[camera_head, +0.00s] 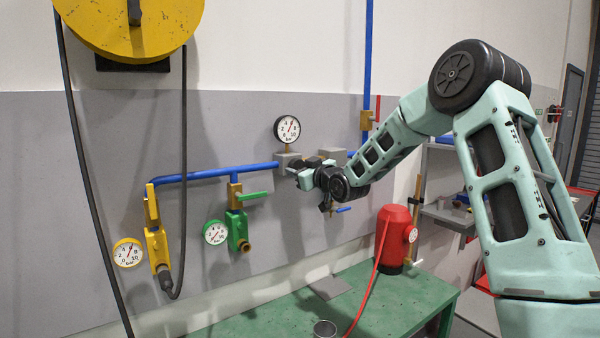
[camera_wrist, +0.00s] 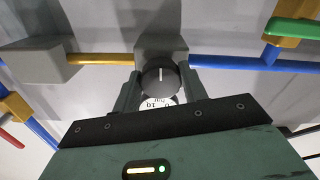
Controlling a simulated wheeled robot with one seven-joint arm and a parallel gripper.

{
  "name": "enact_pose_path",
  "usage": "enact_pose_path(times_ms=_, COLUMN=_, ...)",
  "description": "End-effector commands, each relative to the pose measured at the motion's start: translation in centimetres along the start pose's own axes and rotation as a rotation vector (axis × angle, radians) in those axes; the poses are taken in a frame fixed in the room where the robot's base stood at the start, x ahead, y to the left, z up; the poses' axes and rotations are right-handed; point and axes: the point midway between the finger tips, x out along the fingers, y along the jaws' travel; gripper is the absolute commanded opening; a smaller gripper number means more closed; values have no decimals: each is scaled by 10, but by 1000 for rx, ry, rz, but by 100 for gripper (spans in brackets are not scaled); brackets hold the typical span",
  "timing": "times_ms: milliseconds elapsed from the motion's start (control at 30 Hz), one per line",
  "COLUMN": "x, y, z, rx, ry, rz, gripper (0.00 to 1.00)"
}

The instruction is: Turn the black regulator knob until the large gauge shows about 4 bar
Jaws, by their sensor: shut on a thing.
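The black regulator knob (camera_wrist: 158,76) is in the wrist view, with a white line on its face pointing to the top of that picture. My gripper (camera_wrist: 160,90) has one finger on each side of the knob and is shut on it. In the head view my gripper (camera_head: 300,173) is at the grey regulator block (camera_head: 287,158) and hides the knob. The large gauge (camera_head: 287,130), white with a black rim, sits above the block. Its needle points up and to the right; the exact reading is too small to tell. Part of its dial shows below the knob in the wrist view (camera_wrist: 157,104).
A blue pipe (camera_head: 215,173) runs left from the regulator to a yellow valve (camera_head: 156,245) and a green valve (camera_head: 237,225), each beside a small gauge. A red tank (camera_head: 393,235) stands on the green bench (camera_head: 260,320). A yellow hose reel (camera_head: 130,25) hangs upper left.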

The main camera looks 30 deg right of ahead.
Motion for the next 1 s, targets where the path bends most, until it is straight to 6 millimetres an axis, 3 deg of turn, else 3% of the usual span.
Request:
enact_pose_path(times_ms=267, x=0, y=-2, z=7, rx=-169, ry=5, rz=1, gripper=20)
enact_pose_path(times_ms=1000, x=0, y=0, z=3, rx=-857, ry=5, rz=2, gripper=20)
